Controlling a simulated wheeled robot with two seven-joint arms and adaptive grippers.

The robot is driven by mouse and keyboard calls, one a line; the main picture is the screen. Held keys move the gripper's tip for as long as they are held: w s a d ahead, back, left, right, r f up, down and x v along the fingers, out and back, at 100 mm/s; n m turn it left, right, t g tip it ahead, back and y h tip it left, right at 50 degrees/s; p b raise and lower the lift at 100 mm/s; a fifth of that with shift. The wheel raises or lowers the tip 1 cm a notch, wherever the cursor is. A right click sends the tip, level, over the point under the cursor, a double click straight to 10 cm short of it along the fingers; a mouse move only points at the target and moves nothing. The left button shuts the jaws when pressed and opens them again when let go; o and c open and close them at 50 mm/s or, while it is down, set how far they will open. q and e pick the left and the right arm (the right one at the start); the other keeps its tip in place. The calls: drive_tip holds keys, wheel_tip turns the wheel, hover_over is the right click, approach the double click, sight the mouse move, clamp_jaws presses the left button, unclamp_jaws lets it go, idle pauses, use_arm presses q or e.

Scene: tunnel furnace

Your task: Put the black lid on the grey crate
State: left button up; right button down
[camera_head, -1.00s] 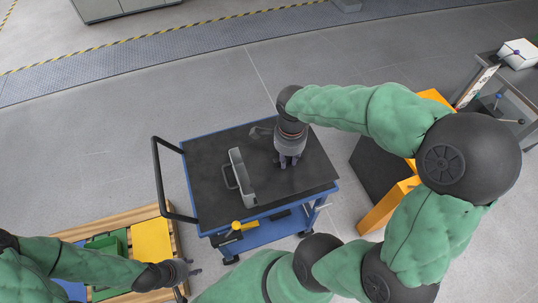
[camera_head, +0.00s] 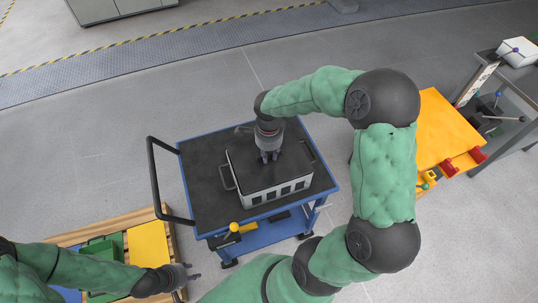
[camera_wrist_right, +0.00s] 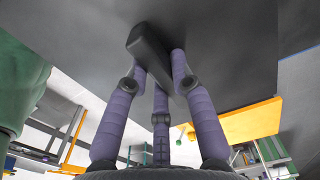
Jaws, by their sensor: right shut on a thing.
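The grey crate (camera_head: 278,193) stands on the blue cart's black top, its slotted front wall and side handles showing. The black lid (camera_head: 250,164) lies over the crate's top, roughly lined up with it. Whether it rests fully on the rim I cannot tell. My right gripper (camera_head: 269,158) is above the lid, shut on its handle. In the right wrist view the fingers close around the dark handle (camera_wrist_right: 148,48), with the lid's dark face behind. My left gripper (camera_head: 195,271) is open and empty at the lower left, away from the crate.
The blue cart (camera_head: 212,183) has a black push handle (camera_head: 153,180) on its left and free top around the crate. A pallet with a green crate (camera_head: 100,252) and a yellow panel (camera_head: 148,244) is at lower left.

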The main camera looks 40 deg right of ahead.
sight(269, 153)
drive_tip(key=shift+f, duration=0.25)
drive_tip(key=shift+f+b, duration=0.4)
drive_tip(key=shift+f, duration=0.2)
drive_tip(key=c, duration=1.1)
unclamp_jaws()
drive_tip(key=shift+o, duration=0.2)
drive_tip(key=shift+r, duration=0.15)
drive_tip(key=shift+r, duration=0.25)
wheel_tip(269, 153, up, 12)
drive_tip(key=p, duration=0.3)
drive_tip(key=shift+r, duration=0.25)
